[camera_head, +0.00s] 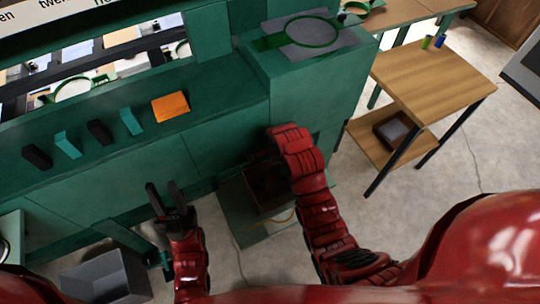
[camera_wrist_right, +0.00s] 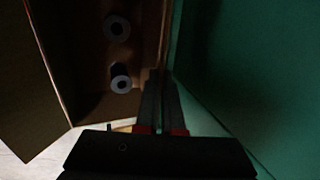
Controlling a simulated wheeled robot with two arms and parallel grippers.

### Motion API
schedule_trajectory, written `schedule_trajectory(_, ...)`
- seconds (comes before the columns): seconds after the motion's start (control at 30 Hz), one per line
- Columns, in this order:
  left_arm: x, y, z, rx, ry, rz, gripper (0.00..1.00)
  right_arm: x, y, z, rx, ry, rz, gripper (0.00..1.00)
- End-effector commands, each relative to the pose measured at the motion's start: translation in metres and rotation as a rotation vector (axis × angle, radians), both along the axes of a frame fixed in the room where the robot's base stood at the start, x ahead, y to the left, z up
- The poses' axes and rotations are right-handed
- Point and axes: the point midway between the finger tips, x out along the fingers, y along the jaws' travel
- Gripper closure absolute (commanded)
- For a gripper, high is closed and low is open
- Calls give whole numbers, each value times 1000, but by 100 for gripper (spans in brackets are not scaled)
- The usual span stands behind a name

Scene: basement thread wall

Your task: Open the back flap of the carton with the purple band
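An open brown carton (camera_head: 268,190) stands low beside the green cabinet, partly hidden by my right arm. One flap (camera_wrist_right: 30,85) spreads outward at the left. No purple band can be made out. My right gripper (camera_wrist_right: 160,75) is at the carton's right edge, beside the green surface; its dark fingers lie close together, and no flap shows clearly between them. My left gripper (camera_head: 164,187) is open and empty, in front of the cabinet, left of the carton.
The green cabinet (camera_head: 130,165) runs close behind the carton, with several small blocks and an orange piece (camera_head: 170,106) on its ledge. A grey bin (camera_head: 105,277) stands at lower left. A wooden table (camera_head: 435,80) stands at right, with open floor around it.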

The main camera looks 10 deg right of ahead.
Motion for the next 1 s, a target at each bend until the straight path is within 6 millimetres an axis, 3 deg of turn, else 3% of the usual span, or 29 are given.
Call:
schedule_trajectory(0.33,0,0,0,0,0,0,65,0,0,0,-2,3,0,100)
schedule_trajectory(0.5,0,0,0,0,0,0,65,0,0,0,-2,3,0,67)
schedule_trajectory(0.53,0,0,0,0,0,0,65,0,0,0,-2,3,0,65)
schedule_trajectory(0.87,0,0,-1,0,0,0,65,0,0,1,0,1,-1,65)
schedule_trajectory(1.0,0,0,-5,0,0,0,65,-4,-1,12,1,1,0,65)
